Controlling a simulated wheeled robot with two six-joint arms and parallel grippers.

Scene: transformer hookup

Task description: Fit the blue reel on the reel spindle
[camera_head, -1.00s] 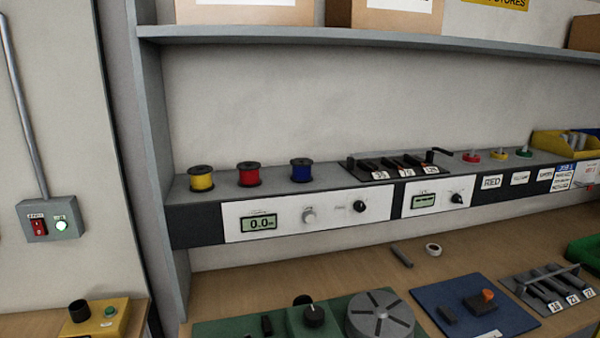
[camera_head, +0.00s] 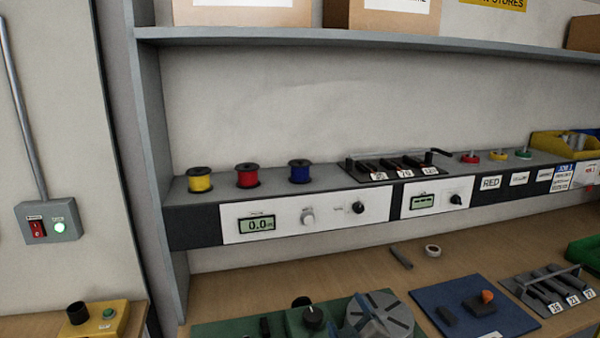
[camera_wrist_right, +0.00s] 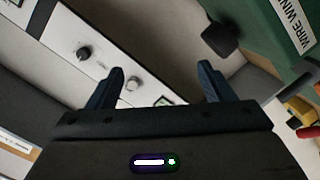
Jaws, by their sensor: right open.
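The blue reel (camera_head: 300,172) stands upright on the grey bench shelf, at the right end of a row with a yellow reel (camera_head: 200,181) and a red reel (camera_head: 247,177). I cannot pick out the reel spindle for certain. A green winder (camera_head: 297,321) with a dark knob and a grey slotted disc (camera_head: 394,308) stands at the bottom. In the right wrist view my right gripper (camera_wrist_right: 160,82) is open, with nothing between its dark fingers; the white instrument panel lies beyond. A grey shape at the disc, perhaps part of my right arm, shows in the head view. My left gripper is out of view.
A black rack (camera_head: 395,166) stands right of the blue reel on the same shelf. An upper shelf (camera_head: 360,39) with boxes runs above. A blue mat (camera_head: 473,309) and a numbered rack (camera_head: 548,287) lie on the wooden bench.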

